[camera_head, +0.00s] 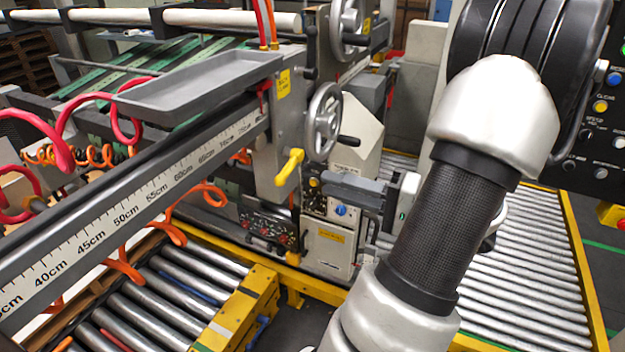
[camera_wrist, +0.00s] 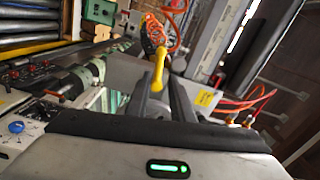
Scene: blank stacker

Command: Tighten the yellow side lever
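The yellow side lever (camera_head: 289,167) is on the grey machine post, below the right end of the ruler beam and left of a handwheel. It slants down to the left in the head view. My gripper (camera_head: 325,184) is just right of the lever and points toward it, with a gap visible in this view. In the wrist view the lever (camera_wrist: 159,66) shows straight ahead, beyond the gap between the two dark fingers of my gripper (camera_wrist: 160,88). The fingers are apart and nothing is held. The lever's lower part is partly hidden in the wrist view.
A grey handwheel (camera_head: 323,122) stands right above the gripper. The ruler beam (camera_head: 140,205) runs to the left. A control box with a blue knob (camera_head: 340,210) is just under the fingers. Orange coiled hoses (camera_head: 125,262) hang at left. Roller conveyors (camera_head: 525,275) lie below.

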